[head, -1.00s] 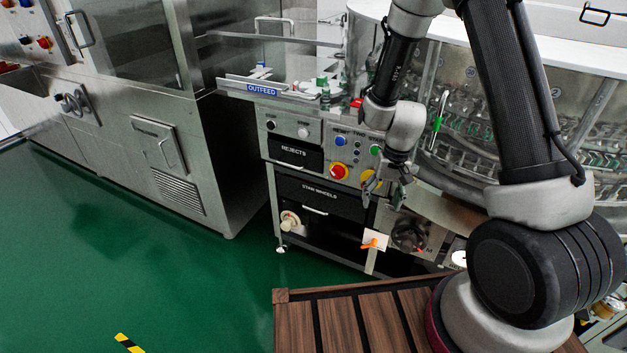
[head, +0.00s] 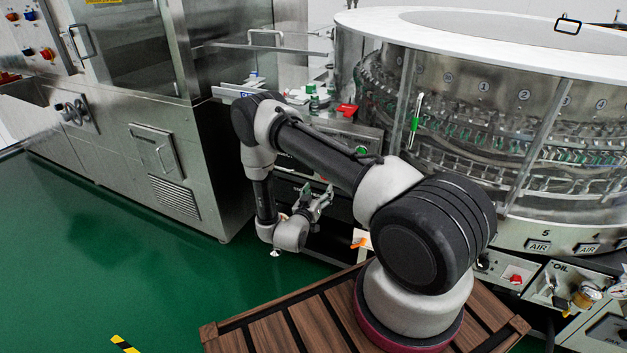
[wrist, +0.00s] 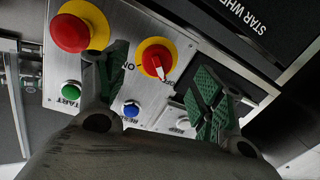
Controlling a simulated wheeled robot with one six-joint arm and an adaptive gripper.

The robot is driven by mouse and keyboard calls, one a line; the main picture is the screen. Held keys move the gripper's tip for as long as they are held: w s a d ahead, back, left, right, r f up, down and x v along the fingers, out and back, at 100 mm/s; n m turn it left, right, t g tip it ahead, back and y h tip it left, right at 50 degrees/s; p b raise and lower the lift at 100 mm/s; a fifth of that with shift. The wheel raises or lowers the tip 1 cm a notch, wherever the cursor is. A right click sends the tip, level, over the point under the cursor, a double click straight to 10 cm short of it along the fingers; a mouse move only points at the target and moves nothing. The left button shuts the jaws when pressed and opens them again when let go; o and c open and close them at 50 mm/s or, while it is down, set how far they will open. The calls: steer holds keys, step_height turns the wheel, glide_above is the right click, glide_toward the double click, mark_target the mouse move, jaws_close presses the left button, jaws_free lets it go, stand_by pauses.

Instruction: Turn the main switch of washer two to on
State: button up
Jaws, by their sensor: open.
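In the wrist view, a red rotary knob (wrist: 157,60) with a white pointer sits on a round yellow plate; I take it to be the main switch. Its pointer aims down in the picture, toward small lettering that looks like OFF; an ON-like mark is at its left. My gripper (wrist: 160,85) is open, its green-padded fingers on either side of the knob's line of view; contact is not visible. In the head view my gripper (head: 316,203) is low before the cabinet, and my arm hides most of the panel, including the knob.
A larger red mushroom button (wrist: 73,32) on yellow is left of the knob in the wrist view. A green START button (wrist: 71,90) and a blue button (wrist: 131,108) are close by. The glass-walled rotary machine (head: 480,120) stands behind my arm.

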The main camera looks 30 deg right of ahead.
steer(key=r+x, duration=0.1)
steer(key=x, duration=0.6)
steer(key=shift+w+d+r+t, duration=0.2)
steer(key=shift+w+r+t, duration=0.05)
steer(key=shift+w+t, duration=0.2)
steer(key=c, duration=1)
steer(key=shift+m, duration=0.3)
steer(key=shift+f+m+g+h, duration=0.1)
steer(key=shift+m+g+h, duration=0.2)
steer(key=shift+m, duration=2.75)
steer(key=shift+f+m+g+h, duration=0.1)
steer(key=shift+m+h, duration=0.35)
steer(key=shift+m, duration=2.55)
steer(key=shift+m+g+h, duration=0.15)
steer(key=shift+m+h, duration=0.2)
steer(key=shift+m, duration=2.7)
